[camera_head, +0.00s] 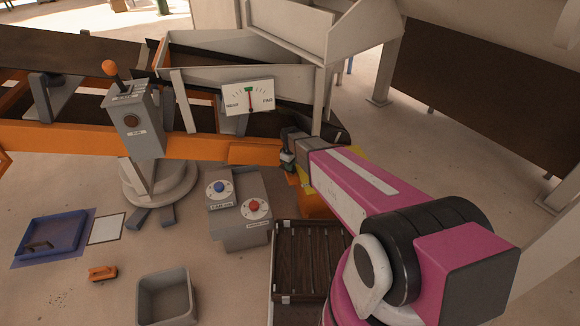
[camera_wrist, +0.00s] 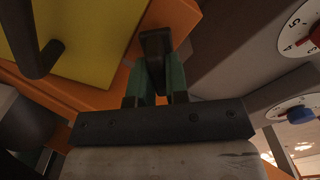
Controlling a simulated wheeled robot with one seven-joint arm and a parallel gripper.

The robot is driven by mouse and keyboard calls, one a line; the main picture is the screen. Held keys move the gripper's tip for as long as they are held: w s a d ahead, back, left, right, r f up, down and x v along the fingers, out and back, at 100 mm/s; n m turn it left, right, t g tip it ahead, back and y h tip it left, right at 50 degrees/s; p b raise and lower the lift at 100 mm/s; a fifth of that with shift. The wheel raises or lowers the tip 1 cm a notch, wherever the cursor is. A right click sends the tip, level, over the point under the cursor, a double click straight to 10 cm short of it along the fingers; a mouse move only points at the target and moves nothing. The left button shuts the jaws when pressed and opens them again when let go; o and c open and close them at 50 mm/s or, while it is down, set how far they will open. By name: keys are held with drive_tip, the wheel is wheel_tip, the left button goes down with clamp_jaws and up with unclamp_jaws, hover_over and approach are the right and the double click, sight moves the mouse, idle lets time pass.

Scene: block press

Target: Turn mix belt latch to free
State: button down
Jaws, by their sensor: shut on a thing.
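My gripper (camera_head: 287,161) reaches down beside the end of the orange belt frame (camera_head: 200,146), over an orange and yellow unit (camera_head: 316,204). In the wrist view my gripper (camera_wrist: 157,85) has its green fingers shut on a dark handle (camera_wrist: 155,45), which looks like the latch. The handle stands in front of an orange part (camera_wrist: 180,15) next to a yellow panel (camera_wrist: 95,35). No label shows on it, so its free or locked position cannot be told. In the head view my arm and gripper hide most of the unit and the handle.
A grey control box (camera_head: 240,229) with blue and red knobs stands close left of the gripper. A dark slatted crate (camera_head: 277,262) is below it. A gauge (camera_head: 248,97) and a grey lever post (camera_head: 137,125) stand behind and left. A grey bin (camera_head: 166,300) sits in front.

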drive_tip(key=m, duration=0.4)
drive_tip(key=shift+w+d, duration=0.1)
drive_tip(key=shift+d, duration=0.05)
drive_tip(key=shift+d+m, duration=0.1)
drive_tip(key=shift+m, duration=2.1)
drive_tip(key=c, duration=1.1)
unclamp_jaws()
wheel_tip(320, 180, up, 11)
drive_tip(key=shift+f, duration=0.1)
